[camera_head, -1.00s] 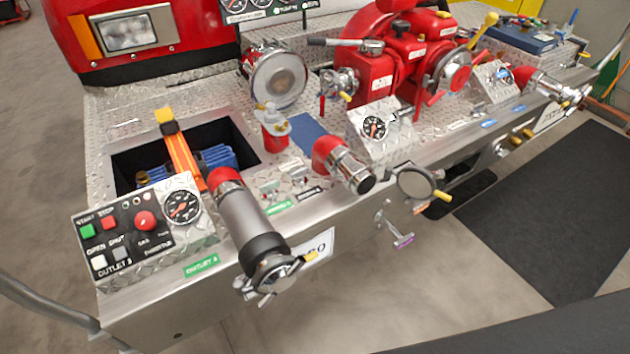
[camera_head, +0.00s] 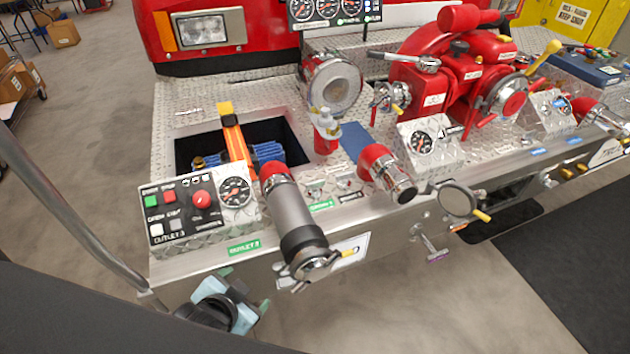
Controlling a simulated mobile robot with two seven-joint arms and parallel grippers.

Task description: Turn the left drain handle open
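A second small handle (camera_head: 546,180) shows farther right on the bumper front. My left gripper (camera_head: 245,289), black and pale teal with green tips, is at the lower left, in front of the bumper's lower left part. Its tips look apart with nothing between them. It is well to the left of the drain handle. My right gripper is not in view.
The capped outlet pipe (camera_head: 292,215) and a white sign (camera_head: 345,258) lie between my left gripper and the drain handle. A round cap with a yellow lever (camera_head: 458,200) hangs above the handle. A grey rail (camera_head: 75,215) stands at the left. The floor before the bumper is clear.

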